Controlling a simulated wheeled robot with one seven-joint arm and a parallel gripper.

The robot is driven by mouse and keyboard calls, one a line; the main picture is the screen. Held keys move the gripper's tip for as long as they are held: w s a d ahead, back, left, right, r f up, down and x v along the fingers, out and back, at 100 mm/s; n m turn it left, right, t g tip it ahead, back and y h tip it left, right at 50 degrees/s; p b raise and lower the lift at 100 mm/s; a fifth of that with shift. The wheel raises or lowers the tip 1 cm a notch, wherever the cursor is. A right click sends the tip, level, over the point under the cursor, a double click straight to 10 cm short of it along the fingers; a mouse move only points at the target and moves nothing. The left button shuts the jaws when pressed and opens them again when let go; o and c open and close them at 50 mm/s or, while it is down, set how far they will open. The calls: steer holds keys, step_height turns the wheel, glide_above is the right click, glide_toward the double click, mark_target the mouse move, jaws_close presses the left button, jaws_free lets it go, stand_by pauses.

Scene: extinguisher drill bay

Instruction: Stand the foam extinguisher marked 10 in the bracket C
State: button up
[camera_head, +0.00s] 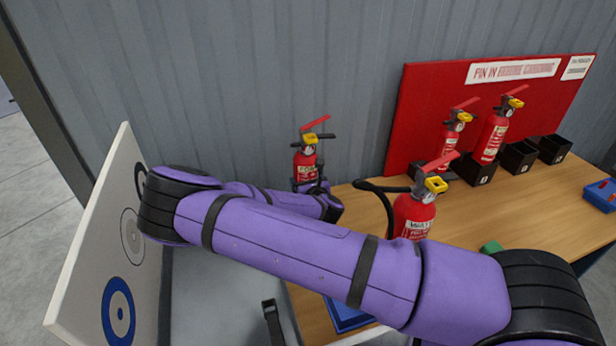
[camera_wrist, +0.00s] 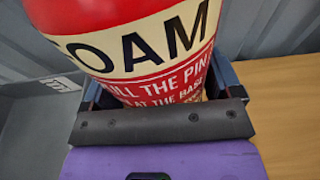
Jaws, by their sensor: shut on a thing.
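A red foam extinguisher (camera_head: 306,170) with a yellow collar and red lever is held upright at the left end of the table. My gripper (camera_wrist: 160,95) is shut on its body; the label reads "FOAM" in the wrist view (camera_wrist: 140,45). No number 10 is visible on it. The middle and right ones look empty. Their letters are too small to read.
A water extinguisher (camera_head: 414,214) with a black hose stands on the wooden table (camera_head: 540,215) in front of the brackets. Two more extinguishers (camera_head: 447,148) (camera_head: 491,137) stand behind it. A blue tray (camera_head: 345,314), a green block (camera_head: 490,246) and a target board (camera_head: 115,250) are nearby.

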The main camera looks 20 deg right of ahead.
mark_target(307, 167)
steer(key=shift+r, duration=2.95)
steer(key=shift+s, duration=0.1)
